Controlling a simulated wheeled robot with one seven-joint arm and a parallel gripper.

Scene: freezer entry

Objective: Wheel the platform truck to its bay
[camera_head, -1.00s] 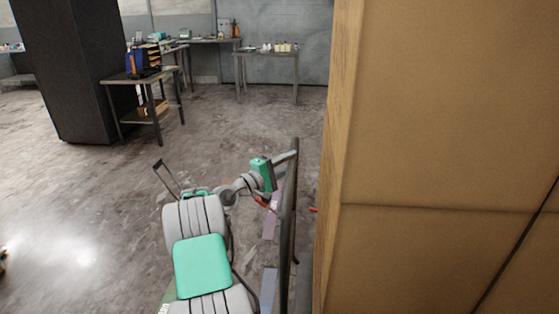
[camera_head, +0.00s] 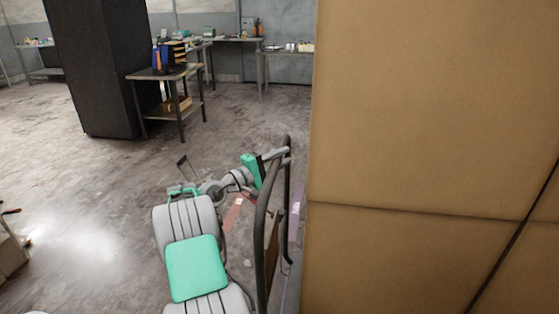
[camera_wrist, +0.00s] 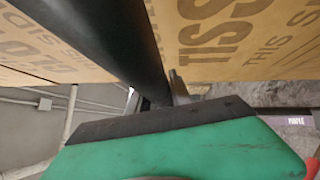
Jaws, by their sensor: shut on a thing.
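The platform truck shows mainly as its dark tubular handle (camera_head: 262,225), upright beside my arm at the left edge of a large cardboard surface. Its deck is mostly hidden. My gripper (camera_head: 285,152) is at the top of the handle and is shut on it. In the wrist view the dark handle tube (camera_wrist: 115,40) runs into the jaws, behind the green gripper body. A red floor strip (camera_head: 236,212) and a purple floor strip (camera_head: 296,212) lie near the handle. I cannot tell which marks the truck's bay.
Tall printed cardboard (camera_head: 420,120) fills the right side and blocks the view there. A black cabinet (camera_head: 100,70) and a small table (camera_head: 170,76) stand at the back left. A brown box (camera_head: 10,255) is at the left edge. The floor between is clear.

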